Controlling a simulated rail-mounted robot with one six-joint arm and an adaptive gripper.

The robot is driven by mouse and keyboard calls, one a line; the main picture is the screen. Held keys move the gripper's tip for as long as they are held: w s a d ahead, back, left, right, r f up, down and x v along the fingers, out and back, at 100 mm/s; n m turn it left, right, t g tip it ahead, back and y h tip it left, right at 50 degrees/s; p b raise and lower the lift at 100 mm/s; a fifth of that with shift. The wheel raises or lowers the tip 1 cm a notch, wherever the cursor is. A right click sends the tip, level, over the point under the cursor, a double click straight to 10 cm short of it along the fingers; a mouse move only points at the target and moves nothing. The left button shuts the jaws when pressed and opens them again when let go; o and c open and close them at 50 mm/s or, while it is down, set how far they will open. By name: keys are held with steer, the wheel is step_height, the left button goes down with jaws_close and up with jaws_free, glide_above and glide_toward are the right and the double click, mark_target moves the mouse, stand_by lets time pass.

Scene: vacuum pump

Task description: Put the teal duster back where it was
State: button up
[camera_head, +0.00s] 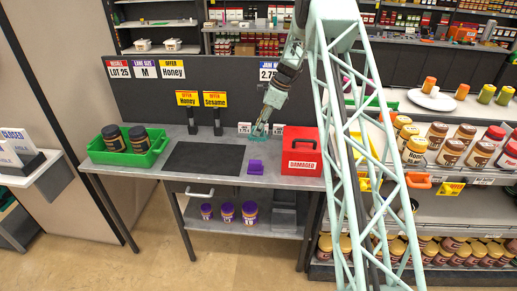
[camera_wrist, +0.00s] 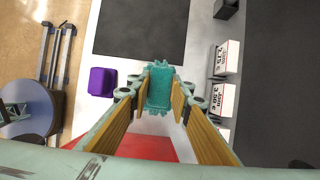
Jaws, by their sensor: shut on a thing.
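The teal duster (camera_wrist: 159,88) is between my fingertips in the wrist view, with its ridged sides against the pads. My gripper (camera_wrist: 160,95) is shut on it. In the head view my gripper (camera_head: 262,124) is low over the back of the grey counter (camera_head: 222,178), left of the red box marked DAMAGED (camera_head: 301,165). The duster (camera_head: 260,130) shows only small there, partly hidden by my gripper. I cannot tell whether it touches the counter.
A purple block (camera_head: 255,167) lies in front of my gripper. A black mat (camera_head: 204,158) and a green crate (camera_head: 128,158) with dark jars are to the left. Offer signs (camera_head: 215,99) stand at the back.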

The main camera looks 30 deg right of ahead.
steer(key=shift+f, duration=2.65)
steer(key=shift+f, duration=1.85)
steer(key=shift+f, duration=0.2)
steer(key=o, duration=0.8)
steer(key=shift+c, duration=0.2)
steer(key=shift+r, duration=0.15)
steer(key=v, duration=1.2)
